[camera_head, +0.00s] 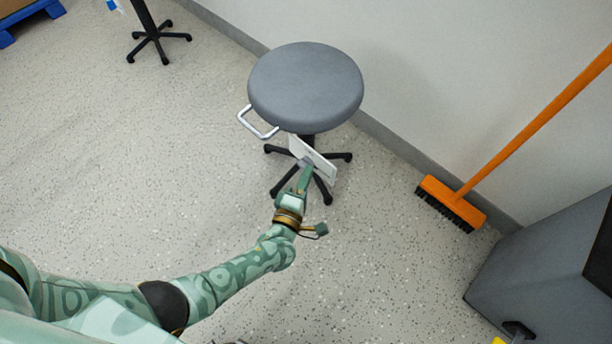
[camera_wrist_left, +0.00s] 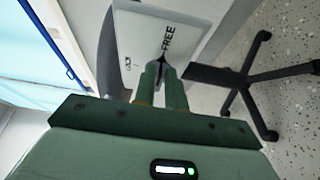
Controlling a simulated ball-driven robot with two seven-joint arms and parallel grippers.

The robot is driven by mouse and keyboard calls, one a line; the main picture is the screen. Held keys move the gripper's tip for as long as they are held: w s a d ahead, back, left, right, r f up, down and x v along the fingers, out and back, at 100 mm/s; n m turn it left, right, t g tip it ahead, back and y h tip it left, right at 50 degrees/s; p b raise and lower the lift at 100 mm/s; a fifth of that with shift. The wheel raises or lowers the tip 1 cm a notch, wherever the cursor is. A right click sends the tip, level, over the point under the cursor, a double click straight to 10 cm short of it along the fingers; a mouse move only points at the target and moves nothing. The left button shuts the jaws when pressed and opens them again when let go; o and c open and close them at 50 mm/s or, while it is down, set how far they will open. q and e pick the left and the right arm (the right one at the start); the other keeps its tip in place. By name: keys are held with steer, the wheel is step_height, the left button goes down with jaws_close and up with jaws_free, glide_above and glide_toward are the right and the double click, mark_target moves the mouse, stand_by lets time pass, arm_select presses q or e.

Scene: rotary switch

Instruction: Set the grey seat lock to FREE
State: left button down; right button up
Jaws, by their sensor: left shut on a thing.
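The stool with the grey round seat (camera_head: 305,85) stands near the wall. A white plate (camera_head: 318,160) hangs under the seat's front edge. My left gripper (camera_head: 304,172) reaches the plate from the front. In the left wrist view its fingers (camera_wrist_left: 164,72) are shut on the seat lock's knob in front of the plate, beside the word FREE.
A silver handle loop (camera_head: 257,122) sticks out at the seat's left. The stool's black legs (camera_head: 322,190) spread below. An orange broom (camera_head: 452,203) leans on the wall at right, near a dark grey box (camera_head: 540,270).

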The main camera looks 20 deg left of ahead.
arm_select(q)
steer(key=c, duration=1.4)
jaws_free()
steer(key=shift+f, duration=0.1)
steer(key=shift+c, duration=0.2)
steer(key=shift+s, duration=0.15)
steer(key=s+p, duration=0.4)
steer(key=s, duration=1.2)
steer(key=shift+d, duration=0.4)
arm_select(e)
steer(key=s+d+f+n+g+h, duration=0.1)
steer(key=s+d+f+g+h, duration=0.1)
steer(key=s+d, duration=0.3)
steer(key=shift+s+f+g, duration=0.15)
steer(key=shift+s+g, duration=0.1)
steer(key=shift+g, duration=0.05)
